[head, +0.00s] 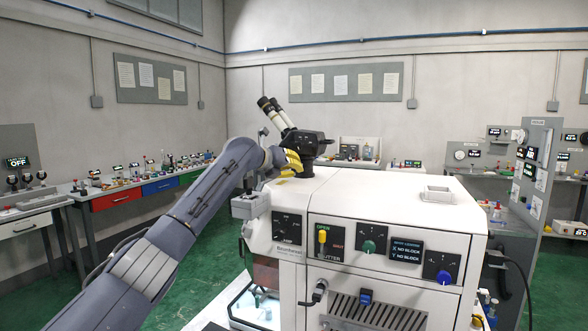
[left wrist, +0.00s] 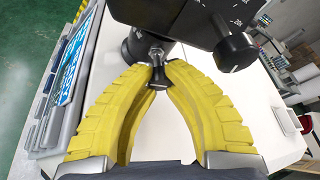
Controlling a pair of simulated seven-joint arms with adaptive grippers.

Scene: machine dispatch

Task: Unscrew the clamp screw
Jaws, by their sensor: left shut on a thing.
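My left gripper (head: 291,163) reaches in from the left to the black microscope head (head: 312,140) on top of the white machine (head: 390,195). In the left wrist view its yellow fingers (left wrist: 157,70) are closed at the tips on a small dark screw (left wrist: 157,82), which looks like the clamp screw. The screw's shiny shank runs up to a round black part (left wrist: 148,42) under the microscope body (left wrist: 180,12). In the head view the fingers and arm hide the screw. My right gripper is not in view.
A black knob (left wrist: 235,52) sticks out close to the right finger in the left wrist view. The eyepieces (head: 275,112) rise above the gripper. The machine's front carries a shutter switch (head: 322,237) and dials. Benches with small items line the walls.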

